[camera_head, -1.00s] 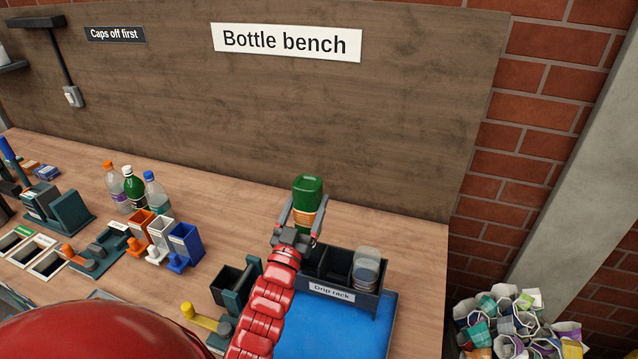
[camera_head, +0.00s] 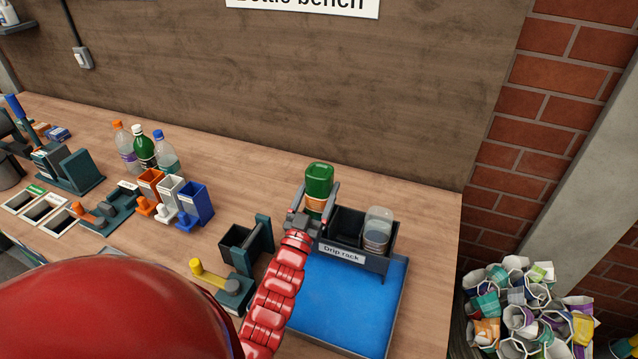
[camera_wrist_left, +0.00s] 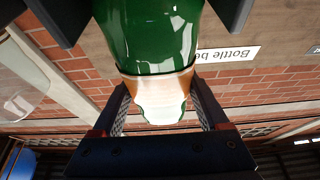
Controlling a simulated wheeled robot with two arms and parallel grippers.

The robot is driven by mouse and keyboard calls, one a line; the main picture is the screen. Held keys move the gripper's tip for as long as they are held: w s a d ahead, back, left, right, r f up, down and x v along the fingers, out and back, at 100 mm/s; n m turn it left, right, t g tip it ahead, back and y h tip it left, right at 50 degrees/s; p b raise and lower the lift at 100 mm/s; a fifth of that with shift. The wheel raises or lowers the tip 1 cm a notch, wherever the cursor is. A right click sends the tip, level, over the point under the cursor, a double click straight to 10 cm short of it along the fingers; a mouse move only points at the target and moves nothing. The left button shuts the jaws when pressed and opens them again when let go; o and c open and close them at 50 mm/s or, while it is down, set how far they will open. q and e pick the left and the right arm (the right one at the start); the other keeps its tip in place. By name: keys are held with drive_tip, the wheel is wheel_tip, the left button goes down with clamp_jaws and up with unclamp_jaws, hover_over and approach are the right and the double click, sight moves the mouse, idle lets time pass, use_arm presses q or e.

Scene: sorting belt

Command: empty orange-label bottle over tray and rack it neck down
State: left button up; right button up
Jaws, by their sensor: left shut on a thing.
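The green bottle with the orange label (camera_head: 319,180) is base up, with its label (camera_head: 315,206) below the green body. My left gripper (camera_head: 318,201) is shut on it around the label. In the left wrist view the bottle (camera_wrist_left: 150,35) shows between the fingers (camera_wrist_left: 158,105). The bottle is over the left end of the drip rack (camera_head: 345,254). Its neck is hidden behind my gripper and the rack, so I cannot tell whether it is inside a compartment. The blue tray (camera_head: 345,310) lies in front of the rack. My right gripper is not in view.
A clear bottle (camera_head: 378,228) stands in the rack's right compartment. Several capped bottles (camera_head: 143,148) stand at the back left. Orange, white and blue bins (camera_head: 194,205) and a dark holder (camera_head: 245,245) are to the left. A bin of crushed cartons (camera_head: 525,305) is at right.

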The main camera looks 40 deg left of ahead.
sight(315, 215)
use_arm(q)
drive_tip(key=shift+f+b, duration=0.9)
drive_tip(key=shift+f, duration=1.55)
drive_tip(key=o, duration=1.3)
drive_tip(key=b+v, duration=0.2)
drive_tip(key=v, duration=1)
drive_tip(key=shift+b, duration=0.3)
